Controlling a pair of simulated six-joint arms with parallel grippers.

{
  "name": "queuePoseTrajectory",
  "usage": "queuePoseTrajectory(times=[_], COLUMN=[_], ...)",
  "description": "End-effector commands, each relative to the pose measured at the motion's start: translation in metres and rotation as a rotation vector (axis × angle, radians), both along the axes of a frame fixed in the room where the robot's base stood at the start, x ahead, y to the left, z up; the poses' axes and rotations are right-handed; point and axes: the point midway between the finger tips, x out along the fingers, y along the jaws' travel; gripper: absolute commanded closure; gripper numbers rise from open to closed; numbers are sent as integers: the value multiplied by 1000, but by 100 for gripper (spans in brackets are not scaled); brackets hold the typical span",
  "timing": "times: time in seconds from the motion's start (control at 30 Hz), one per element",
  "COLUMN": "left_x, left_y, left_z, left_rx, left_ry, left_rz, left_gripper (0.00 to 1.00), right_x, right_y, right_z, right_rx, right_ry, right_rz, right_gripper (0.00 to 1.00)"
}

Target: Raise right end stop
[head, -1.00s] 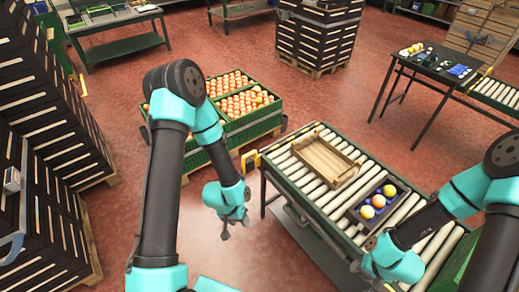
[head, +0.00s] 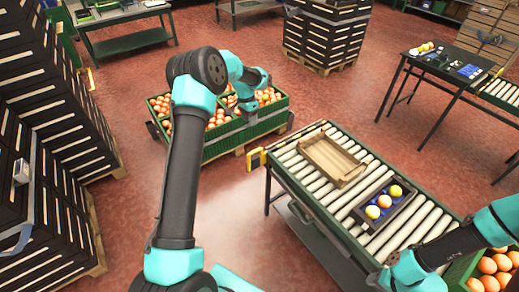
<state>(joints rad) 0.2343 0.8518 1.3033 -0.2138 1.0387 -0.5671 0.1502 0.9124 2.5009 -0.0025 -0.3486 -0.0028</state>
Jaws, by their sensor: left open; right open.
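The roller conveyor (head: 425,222) runs diagonally at the right. A yellow end piece (head: 256,159) stands at its far left end. The near right end is cut off or hidden by my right arm, so I cannot see a right end stop. My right gripper (head: 378,282) is at the conveyor's near side, close to the bottom edge. It is open, though its fingers are small and partly cut off. My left gripper (head: 243,108) is open over the green crates of oranges (head: 262,127), away from the conveyor.
A wooden tray (head: 322,178) lies empty on the rollers. Beside it is a dark tray (head: 401,214) with blue inserts and three fruits. A crate of oranges (head: 492,268) shows at bottom right. A dark table (head: 447,72) stands at the back right. Stacked black crates (head: 60,130) fill the left.

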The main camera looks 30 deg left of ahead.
Motion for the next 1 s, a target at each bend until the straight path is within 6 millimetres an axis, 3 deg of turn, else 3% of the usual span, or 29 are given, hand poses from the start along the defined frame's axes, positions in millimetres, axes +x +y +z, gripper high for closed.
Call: queuePoseTrajectory(times=[0.17, 0.57, 1.0], left_x=[2, 1, -5], left_y=[6, 4, -7], left_z=[8, 0, -65], left_rx=[5, 4, 4], left_ry=[5, 6, 7], left_rz=[-9, -9, -7], left_gripper=[56, 56, 56], right_x=[0, 0, 0], right_y=[0, 0, 0], right_z=[0, 0, 0], right_rx=[0, 0, 0], right_ry=[0, 0, 0], right_rz=[0, 0, 0], right_gripper=[57, 57, 57])
